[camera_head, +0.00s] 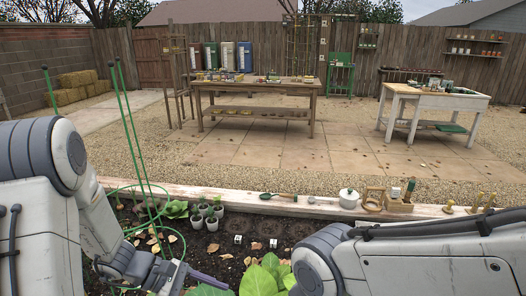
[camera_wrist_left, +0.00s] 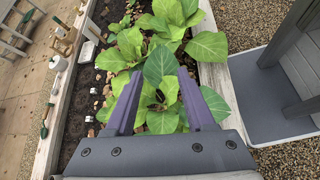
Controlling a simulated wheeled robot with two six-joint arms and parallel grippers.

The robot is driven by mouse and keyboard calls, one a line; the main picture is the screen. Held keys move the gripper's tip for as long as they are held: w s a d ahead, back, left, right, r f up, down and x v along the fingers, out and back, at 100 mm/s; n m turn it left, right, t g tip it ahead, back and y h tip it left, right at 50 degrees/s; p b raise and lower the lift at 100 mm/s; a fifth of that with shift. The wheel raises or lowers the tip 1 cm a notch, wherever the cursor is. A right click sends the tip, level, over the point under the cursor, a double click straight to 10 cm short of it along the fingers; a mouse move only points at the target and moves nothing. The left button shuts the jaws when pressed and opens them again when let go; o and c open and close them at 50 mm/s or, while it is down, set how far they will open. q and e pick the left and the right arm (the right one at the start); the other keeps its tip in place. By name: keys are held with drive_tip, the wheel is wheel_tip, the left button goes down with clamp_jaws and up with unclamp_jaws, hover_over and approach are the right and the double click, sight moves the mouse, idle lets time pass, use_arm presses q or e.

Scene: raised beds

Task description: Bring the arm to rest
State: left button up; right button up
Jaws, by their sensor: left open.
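My left arm (camera_head: 88,215) comes in from the left and reaches down over the soil of the raised bed. My left gripper (camera_head: 203,276) shows in the head view low over the bed, near a leafy plant (camera_head: 262,278). In the left wrist view the same gripper (camera_wrist_left: 161,88) has its two purple fingers apart, with green leaves (camera_wrist_left: 165,70) showing between and beyond them. Nothing is held between the fingers. My right arm (camera_head: 430,258) fills the lower right of the head view; its gripper is out of frame.
The bed's wooden edge (camera_head: 240,205) carries a green trowel (camera_head: 278,196), a white watering can (camera_head: 348,197) and a wooden caddy (camera_head: 399,203). Small potted seedlings (camera_head: 212,222) and green stakes (camera_head: 133,130) stand in the bed. Paving beyond is clear up to a wooden table (camera_head: 255,86) and white bench (camera_head: 435,100).

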use_arm(q)
drive_tip(key=s+d+r+m+y+p, duration=0.3)
drive_tip(key=s+r+m+y, duration=0.2)
drive_tip(key=m, duration=0.6)
drive_tip(key=s+d+r+m+y+p, duration=0.3)
drive_tip(key=s+r+m+y, duration=0.2)
drive_tip(key=s+r+m, duration=0.5)
drive_tip(key=shift+s+d+r+m+g, duration=0.3)
drive_tip(key=shift+s+m+g, duration=0.15)
drive_tip(key=shift+m, duration=0.25)
